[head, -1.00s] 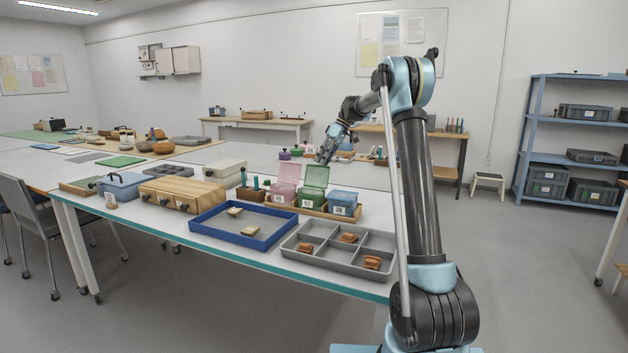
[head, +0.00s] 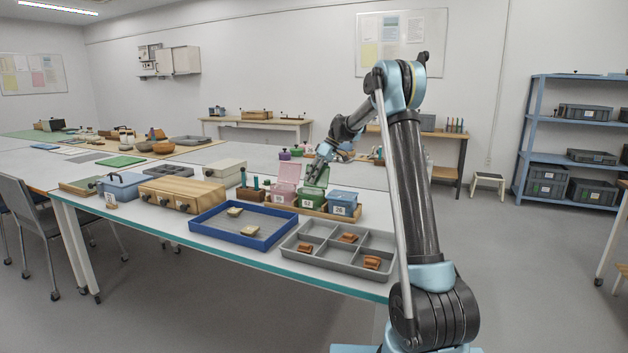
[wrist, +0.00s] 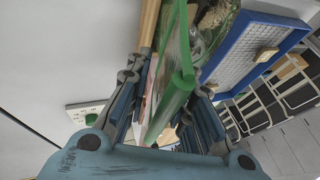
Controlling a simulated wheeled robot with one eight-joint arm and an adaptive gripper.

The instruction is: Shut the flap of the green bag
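The green bag (head: 308,199) stands between the pink bag and the blue bag in a wooden holder on the near table. Its flap (head: 320,178) is raised, with its upper part partly hidden by my gripper (head: 316,170). In the wrist view the green flap (wrist: 180,85) runs lengthwise between the two fingers of my gripper (wrist: 170,85). The fingers are spread apart, with a gap around the flap; I cannot tell whether either one touches it. The bag's opening is hard to make out.
The pink bag (head: 286,186) has its flap up, and the blue bag (head: 343,201) looks shut. A blue tray (head: 200,232) with sherds and a grey divided tray (head: 291,248) stand in front. A wooden drawer box (head: 180,193) is to the left.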

